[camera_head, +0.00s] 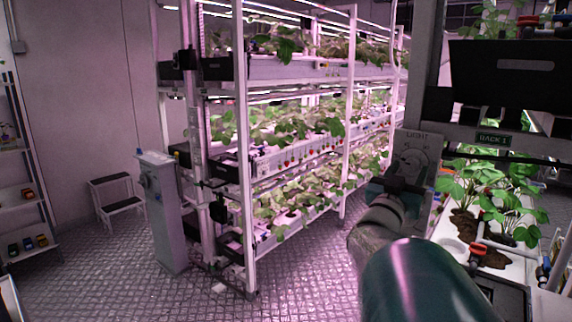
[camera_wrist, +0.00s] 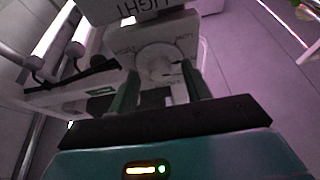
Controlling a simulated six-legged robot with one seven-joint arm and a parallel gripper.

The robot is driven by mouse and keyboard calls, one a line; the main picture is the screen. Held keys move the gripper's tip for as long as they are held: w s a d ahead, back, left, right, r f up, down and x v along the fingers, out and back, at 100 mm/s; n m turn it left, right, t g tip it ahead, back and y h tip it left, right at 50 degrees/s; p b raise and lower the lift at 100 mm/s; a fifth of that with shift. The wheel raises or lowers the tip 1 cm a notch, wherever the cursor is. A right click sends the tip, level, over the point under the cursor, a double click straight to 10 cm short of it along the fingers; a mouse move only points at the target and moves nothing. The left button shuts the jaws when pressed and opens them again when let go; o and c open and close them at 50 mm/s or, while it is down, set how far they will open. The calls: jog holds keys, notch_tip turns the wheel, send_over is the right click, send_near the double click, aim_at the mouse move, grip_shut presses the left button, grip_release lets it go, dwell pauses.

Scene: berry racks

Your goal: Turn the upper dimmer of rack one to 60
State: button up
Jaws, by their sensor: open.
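A pale dimmer panel (camera_head: 425,146) marked LIGHT stands beside rack one, whose RACK 1 sign (camera_head: 492,139) hangs to its right. Its round dial (camera_head: 411,162) shows just above my gripper (camera_head: 394,183). In the wrist view the panel appears upside down, with the pale round knob (camera_wrist: 158,62) ahead of my gripper (camera_wrist: 156,78). My gripper is open, with one dark green finger to each side of the knob in the picture. I cannot tell whether either finger touches it. The scale marks and the knob's setting are too small to read.
Rack one's plant tray (camera_head: 500,262) lies right of my arm, with pipes and valves. A tall white rack (camera_head: 243,150) of strawberry plants fills the middle. A grey pedestal (camera_head: 163,212) and a step stool (camera_head: 115,196) stand left. The patterned floor is open at front left.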

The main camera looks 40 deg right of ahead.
jog(key=shift+d+r, duration=0.15)
jog(key=shift+d, duration=0.2)
jog(key=c, duration=1)
